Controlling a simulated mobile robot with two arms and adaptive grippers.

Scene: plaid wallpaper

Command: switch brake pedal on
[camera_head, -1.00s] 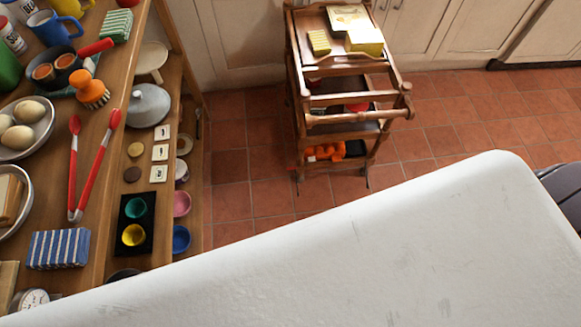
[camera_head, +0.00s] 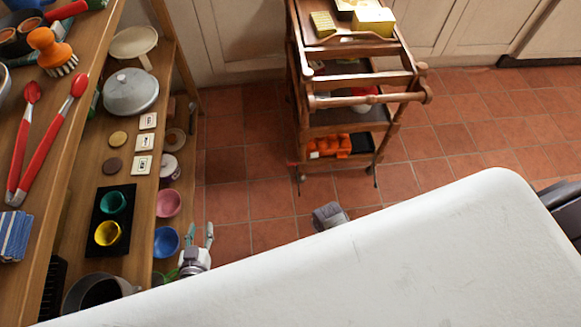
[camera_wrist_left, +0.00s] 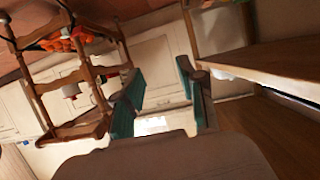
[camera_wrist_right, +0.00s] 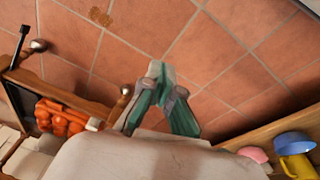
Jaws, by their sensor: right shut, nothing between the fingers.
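A wooden trolley (camera_head: 360,101) stands on the tiled floor. A small red piece (camera_head: 291,164) sits low at its left leg; I cannot tell if this is the brake pedal or how it is set. In the right wrist view the trolley's underside shows a round metal castor (camera_wrist_right: 38,45) and a thin black bar (camera_wrist_right: 22,45). My left gripper (camera_head: 201,232) is open and empty beside the shelf, apart from the trolley; its fingers also show in the left wrist view (camera_wrist_left: 160,90). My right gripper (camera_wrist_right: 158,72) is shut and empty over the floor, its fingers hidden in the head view.
A wooden shelf (camera_head: 143,185) stands at left with bowls, a lidded pot (camera_head: 130,92), tongs (camera_head: 45,140) and other items. The trolley carries yellow boxes (camera_head: 374,21) and orange items (camera_head: 330,146). Floor between shelf and trolley is clear. Cabinets (camera_head: 250,40) line the back.

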